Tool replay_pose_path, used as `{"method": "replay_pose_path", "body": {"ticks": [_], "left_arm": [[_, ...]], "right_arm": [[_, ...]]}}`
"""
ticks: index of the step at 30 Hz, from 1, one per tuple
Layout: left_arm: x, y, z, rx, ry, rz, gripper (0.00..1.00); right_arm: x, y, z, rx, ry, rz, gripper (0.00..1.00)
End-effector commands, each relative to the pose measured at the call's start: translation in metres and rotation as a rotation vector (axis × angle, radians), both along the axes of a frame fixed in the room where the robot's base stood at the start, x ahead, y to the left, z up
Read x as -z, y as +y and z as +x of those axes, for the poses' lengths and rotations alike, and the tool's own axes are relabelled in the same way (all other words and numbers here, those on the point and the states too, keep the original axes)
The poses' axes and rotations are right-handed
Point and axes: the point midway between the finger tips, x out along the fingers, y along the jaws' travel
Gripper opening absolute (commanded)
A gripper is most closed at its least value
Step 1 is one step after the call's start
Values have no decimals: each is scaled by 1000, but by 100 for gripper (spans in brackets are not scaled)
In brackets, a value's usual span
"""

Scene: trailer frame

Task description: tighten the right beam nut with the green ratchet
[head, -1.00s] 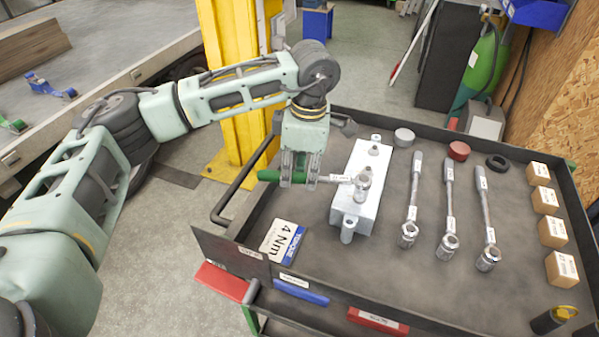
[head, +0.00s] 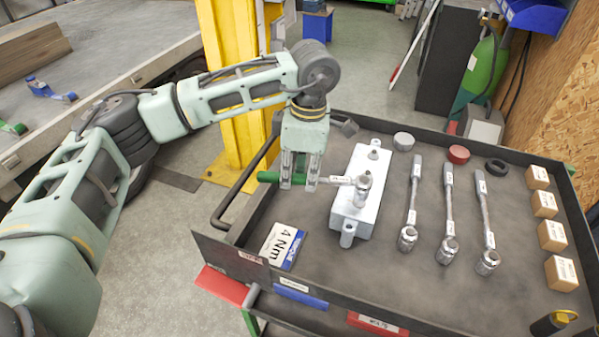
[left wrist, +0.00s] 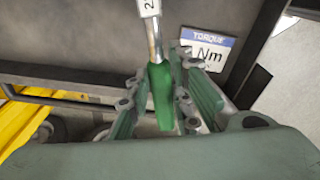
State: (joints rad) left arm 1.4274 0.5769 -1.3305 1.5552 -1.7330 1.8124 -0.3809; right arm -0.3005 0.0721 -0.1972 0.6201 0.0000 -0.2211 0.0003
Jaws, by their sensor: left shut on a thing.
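The green ratchet has a green handle (head: 268,177) and a metal socket head (head: 362,187). My left gripper (head: 298,184) is shut on the handle, above the left side of the tray. The ratchet lies across level, its head over the middle of the pale metal beam block (head: 344,213). The head hides what is under it, so I cannot tell how the socket sits on a nut. Other fittings show at the block's far end (head: 375,150) and near end (head: 347,236). In the left wrist view the green handle (left wrist: 162,95) lies between the fingers. My right gripper is not in view.
Three other ratchets (head: 448,210) lie right of the block on the dark cart tray (head: 400,280). Small boxes (head: 552,236) line its right edge. A 4 Nm torque card (head: 282,246) lies left of the block. A yellow post (head: 232,80) stands behind my left arm.

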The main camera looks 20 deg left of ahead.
Motion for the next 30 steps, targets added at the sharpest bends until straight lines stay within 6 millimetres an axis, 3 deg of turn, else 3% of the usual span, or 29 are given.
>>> {"method": "replay_pose_path", "body": {"ticks": [16,30], "left_arm": [[-9,0,1,-1,-3,-1,0],[-46,0,0,0,-1,-2,0]], "right_arm": [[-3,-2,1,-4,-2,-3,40],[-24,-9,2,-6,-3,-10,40]]}}
